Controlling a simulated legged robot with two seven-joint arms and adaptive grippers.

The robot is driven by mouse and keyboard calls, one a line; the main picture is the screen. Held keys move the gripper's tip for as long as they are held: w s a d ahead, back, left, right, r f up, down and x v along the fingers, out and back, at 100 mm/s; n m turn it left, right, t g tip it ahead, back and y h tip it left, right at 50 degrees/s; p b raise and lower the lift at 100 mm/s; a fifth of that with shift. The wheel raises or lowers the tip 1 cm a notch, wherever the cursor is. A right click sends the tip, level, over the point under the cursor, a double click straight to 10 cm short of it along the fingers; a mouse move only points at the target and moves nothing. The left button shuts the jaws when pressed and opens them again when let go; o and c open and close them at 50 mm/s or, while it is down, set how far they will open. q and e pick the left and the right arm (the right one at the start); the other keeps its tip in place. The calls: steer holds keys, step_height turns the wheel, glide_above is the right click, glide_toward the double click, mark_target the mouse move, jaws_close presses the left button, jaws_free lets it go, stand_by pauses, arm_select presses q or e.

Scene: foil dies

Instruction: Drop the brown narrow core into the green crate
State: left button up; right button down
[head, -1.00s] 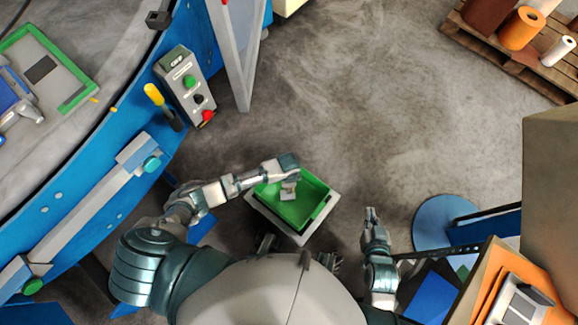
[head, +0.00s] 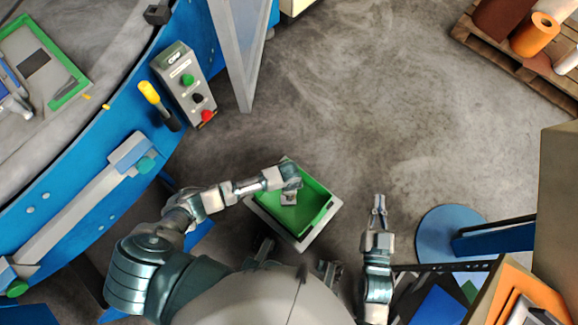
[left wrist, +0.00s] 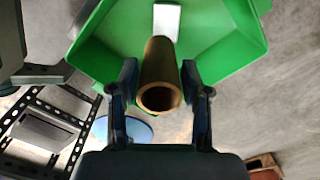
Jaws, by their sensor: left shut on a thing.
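The brown narrow core (left wrist: 160,72) is a hollow tube, seen with its open end toward the camera in the left wrist view. My left gripper (left wrist: 160,88) is shut on it, one finger on each side. The green crate (left wrist: 226,40) lies beyond the core. In the head view the green crate (head: 318,213) stands in front of my body, and my left gripper (head: 290,196) hangs over its inside. The core is hidden there by my wrist. My right gripper (head: 379,204) is empty, its fingers apart, to the right of the crate.
A blue curved machine with a control box (head: 184,84) is at left. A blue round base (head: 440,232) and an orange-topped stand (head: 515,285) are at right. A pallet (head: 510,62) with rolls is at top right. The floor beyond the crate is clear.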

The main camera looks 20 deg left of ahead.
arm_select(q)
steer(key=o, duration=1)
step_height(320, 180, up, 12)
steer(key=shift+f, duration=0.1)
